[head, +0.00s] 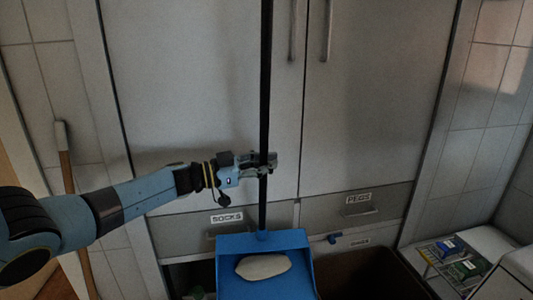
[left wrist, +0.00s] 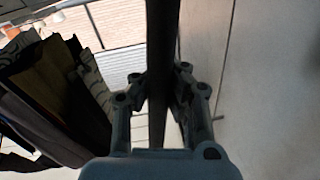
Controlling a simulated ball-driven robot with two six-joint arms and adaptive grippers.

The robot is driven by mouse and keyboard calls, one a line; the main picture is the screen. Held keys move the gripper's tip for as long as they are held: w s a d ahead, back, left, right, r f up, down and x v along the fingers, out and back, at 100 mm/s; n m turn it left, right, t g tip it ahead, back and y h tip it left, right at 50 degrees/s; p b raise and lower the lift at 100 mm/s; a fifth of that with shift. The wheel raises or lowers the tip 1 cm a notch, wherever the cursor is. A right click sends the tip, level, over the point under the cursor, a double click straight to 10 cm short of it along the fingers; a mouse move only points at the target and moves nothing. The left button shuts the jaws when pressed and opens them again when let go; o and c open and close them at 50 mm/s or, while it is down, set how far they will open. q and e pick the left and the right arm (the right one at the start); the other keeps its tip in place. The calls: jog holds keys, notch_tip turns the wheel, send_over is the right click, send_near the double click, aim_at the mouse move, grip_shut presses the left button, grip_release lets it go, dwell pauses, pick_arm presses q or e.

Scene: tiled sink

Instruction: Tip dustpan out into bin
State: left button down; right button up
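A blue dustpan (head: 232,244) on a long black upright handle (head: 264,100) shows at the bottom middle of the head view. A pale, flat, rounded piece (head: 263,266) lies in its pan. My left gripper (head: 268,163) is closed around the handle above the pan. In the left wrist view the dark handle (left wrist: 162,60) runs between the two fingers (left wrist: 168,95). A dark brown open box (head: 365,272), which may be the bin, stands to the right of the pan; its inside is dark and its lower part is cut off. My right gripper is not seen.
Grey cabinet doors (head: 190,90) stand behind, with drawers labelled SOCKS (head: 227,218) and PEGS (head: 359,198). A wire rack (head: 445,250) with blue and green boxes is at the right. A wooden-handled tool (head: 66,165) leans on the left tiles.

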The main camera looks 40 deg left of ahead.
pick_arm(q)
jog(key=s+d+f+m+p, duration=0.1)
jog(key=s+d+m, duration=0.2)
jog(key=s+d, duration=0.4)
jog(key=s+d+f+m+h, duration=0.1)
jog(key=s+d+m, duration=0.2)
jog(key=s+d, duration=0.4)
jog(key=shift+s+d+f+p, duration=0.35)
jog(key=shift+s+d, duration=0.05)
jog(key=shift+d, duration=0.1)
dwell(0.3)
